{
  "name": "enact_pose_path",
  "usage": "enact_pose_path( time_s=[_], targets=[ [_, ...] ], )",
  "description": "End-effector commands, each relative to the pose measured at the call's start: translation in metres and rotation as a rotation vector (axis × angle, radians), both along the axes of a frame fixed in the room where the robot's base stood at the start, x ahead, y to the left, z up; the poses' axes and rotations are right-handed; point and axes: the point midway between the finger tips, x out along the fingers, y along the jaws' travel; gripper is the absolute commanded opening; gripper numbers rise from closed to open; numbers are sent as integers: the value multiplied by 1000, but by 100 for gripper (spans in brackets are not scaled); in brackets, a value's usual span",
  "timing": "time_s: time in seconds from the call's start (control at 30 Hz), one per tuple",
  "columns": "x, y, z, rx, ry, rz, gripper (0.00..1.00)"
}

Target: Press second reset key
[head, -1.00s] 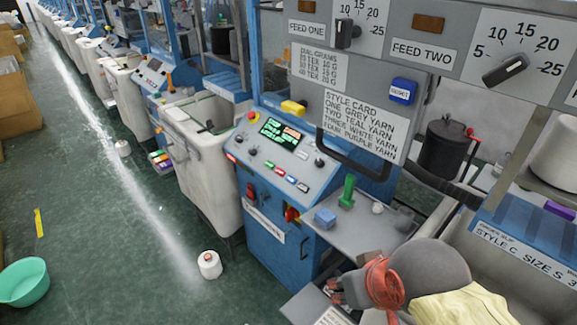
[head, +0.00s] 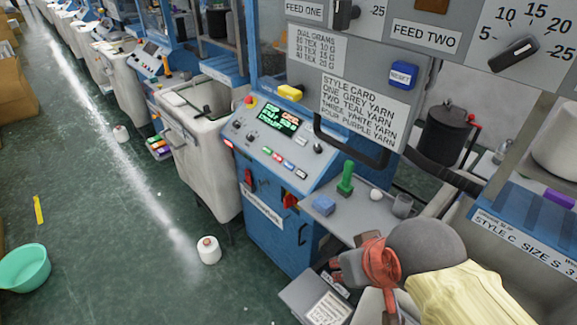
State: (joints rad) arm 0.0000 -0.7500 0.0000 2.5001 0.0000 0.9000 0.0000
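A blue key labelled RESET (head: 402,75) sits on the grey upper panel, below the FEED TWO label (head: 425,37). A yellow key (head: 290,92) is at the panel's lower left; I see no lettering on it. My gripper (head: 345,270) is low in the picture, below and in front of the small shelf, well apart from the blue key. My grey wrist and an orange-red wrap hide part of it, and its fingers are too unclear to tell open from shut.
A black handle (head: 350,145) sticks out under the style card.

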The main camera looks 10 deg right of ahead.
Motion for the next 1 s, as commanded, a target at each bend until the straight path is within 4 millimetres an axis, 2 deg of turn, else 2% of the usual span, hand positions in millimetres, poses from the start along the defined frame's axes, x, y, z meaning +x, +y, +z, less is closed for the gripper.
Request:
enact_pose_path(
  time_s=[0.3,1.0],
  targets=[
    [0,0,0,0,0,0,0],
    [0,0,0,0,0,0,0]
  ],
)
